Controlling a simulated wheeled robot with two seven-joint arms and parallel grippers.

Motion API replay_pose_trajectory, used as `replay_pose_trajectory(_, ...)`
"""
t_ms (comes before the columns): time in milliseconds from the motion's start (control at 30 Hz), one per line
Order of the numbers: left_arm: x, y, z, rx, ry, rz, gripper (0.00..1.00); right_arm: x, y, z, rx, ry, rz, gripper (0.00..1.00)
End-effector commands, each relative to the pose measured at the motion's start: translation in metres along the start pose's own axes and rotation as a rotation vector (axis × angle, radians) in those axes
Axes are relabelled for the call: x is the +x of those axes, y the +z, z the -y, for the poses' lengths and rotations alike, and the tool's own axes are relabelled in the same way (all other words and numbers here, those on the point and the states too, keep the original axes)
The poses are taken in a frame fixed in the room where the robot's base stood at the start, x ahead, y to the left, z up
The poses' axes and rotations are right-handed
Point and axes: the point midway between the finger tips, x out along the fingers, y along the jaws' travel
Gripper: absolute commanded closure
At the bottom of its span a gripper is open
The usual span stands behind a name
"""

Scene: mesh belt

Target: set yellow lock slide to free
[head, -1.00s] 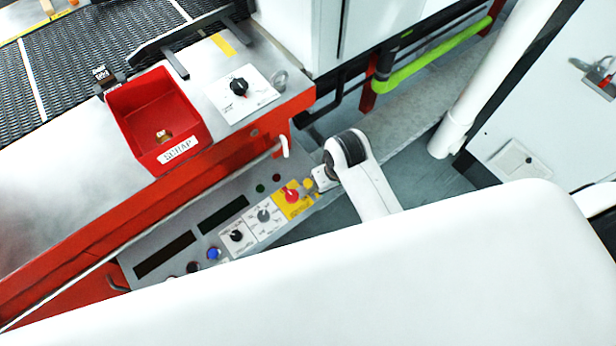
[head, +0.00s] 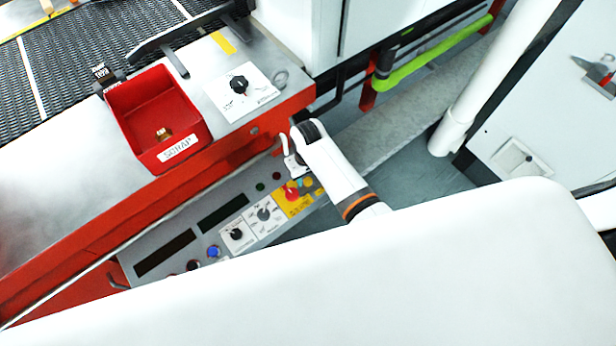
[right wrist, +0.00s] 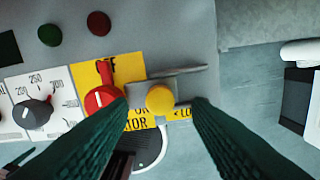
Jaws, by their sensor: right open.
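The yellow lock slide shows as a round yellow knob (right wrist: 160,99) in the right wrist view. It sits on a grey metal piece at the right end of a yellow label plate (right wrist: 125,70), whose lettering is partly hidden. In the head view the knob (head: 308,183) is small, beside a red switch. My right gripper (right wrist: 160,103) is open, its two dark green fingers either side of the knob with gaps between. Whether the fingers are down at knob height, I cannot tell. My left gripper is not in view.
A red rotary knob (right wrist: 102,98) is just left of the slide. Black dials (head: 264,214) and a blue button (head: 213,251) lie further along the panel. A red scrap bin (head: 158,115) and a white dial plate (head: 240,92) stand on the ledge above.

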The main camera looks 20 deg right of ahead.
Motion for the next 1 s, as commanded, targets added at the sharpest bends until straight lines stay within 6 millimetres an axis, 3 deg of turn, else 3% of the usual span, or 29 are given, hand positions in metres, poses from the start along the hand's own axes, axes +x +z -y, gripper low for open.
replay_pose_trajectory(200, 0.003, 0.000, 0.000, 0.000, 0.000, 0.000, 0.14, 0.022, 0.001, 0.000, 0.000, 0.000, 0.001, 0.55)
replay_pose_trajectory(533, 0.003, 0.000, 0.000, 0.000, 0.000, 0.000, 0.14, 0.024, 0.001, 0.000, 0.000, 0.000, 0.002, 0.55)
replay_pose_trajectory(800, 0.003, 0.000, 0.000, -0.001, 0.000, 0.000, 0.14, 0.024, 0.000, 0.000, 0.000, 0.000, 0.002, 0.99)
replay_pose_trajectory(1000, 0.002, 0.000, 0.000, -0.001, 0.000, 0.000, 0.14, 0.024, 0.001, 0.001, 0.000, 0.000, 0.001, 1.00)
